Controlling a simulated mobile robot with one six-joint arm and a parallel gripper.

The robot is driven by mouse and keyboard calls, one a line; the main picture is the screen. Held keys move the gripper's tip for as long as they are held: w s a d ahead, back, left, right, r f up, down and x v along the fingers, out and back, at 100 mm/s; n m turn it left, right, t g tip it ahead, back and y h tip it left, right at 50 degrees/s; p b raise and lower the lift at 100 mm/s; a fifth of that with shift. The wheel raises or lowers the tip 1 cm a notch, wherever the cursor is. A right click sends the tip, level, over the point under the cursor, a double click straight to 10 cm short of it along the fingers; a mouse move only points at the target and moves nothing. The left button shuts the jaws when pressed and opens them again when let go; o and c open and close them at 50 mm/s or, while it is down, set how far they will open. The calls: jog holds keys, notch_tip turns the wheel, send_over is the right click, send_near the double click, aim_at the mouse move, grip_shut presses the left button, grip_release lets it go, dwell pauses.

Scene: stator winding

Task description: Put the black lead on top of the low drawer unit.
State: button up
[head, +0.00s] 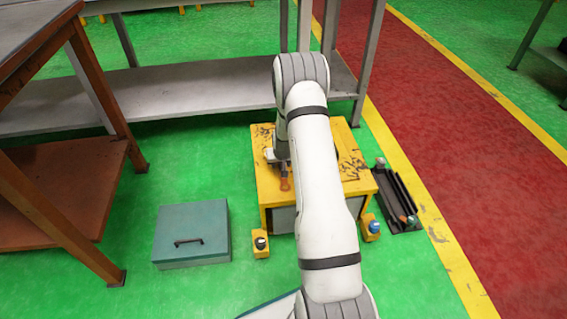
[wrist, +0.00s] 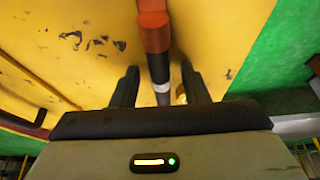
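The low yellow unit (head: 262,190) with a worn top and a grey front stands in the middle of the head view; I take it for the low drawer unit. A slim piece with an orange-brown end (head: 285,184) lies over its top. In the wrist view this piece (wrist: 154,32) has a dark shaft, a white band and a black end; I cannot tell whether it is the black lead. My gripper (wrist: 160,80) has its fingers apart, with the dark shaft between them and gaps on both sides. My arm hides part of the unit's top in the head view.
A teal case (head: 190,222) with a black handle lies on the green floor at left. Yellow boxes with a black knob (head: 261,242) and a blue knob (head: 371,228) stand by the unit. A black tray (head: 393,190) lies right. A grey shelf (head: 190,90) is behind.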

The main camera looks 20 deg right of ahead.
jog(key=s+a+r+n+p, duration=0.1)
jog(key=s+a+r, duration=0.35)
jog(key=r, duration=0.45)
jog(key=s+a+r+g+y+p, duration=0.1)
jog(key=s+a+r+p, duration=0.15)
jog(key=s+r, duration=0.45)
jog(key=s+a+r+n+p, duration=0.1)
jog(key=s+a+r, duration=0.3)
jog(key=r, duration=0.8)
jog(key=s+a+r+g, duration=0.1)
jog(key=s+a+r, duration=0.2)
jog(key=s, duration=0.6)
jog(key=s+a+r+n+g, duration=0.1)
jog(key=s+a+r, duration=0.3)
jog(key=s, duration=0.6)
jog(key=shift+s+r, duration=0.25)
jog(key=shift+r, duration=0.55)
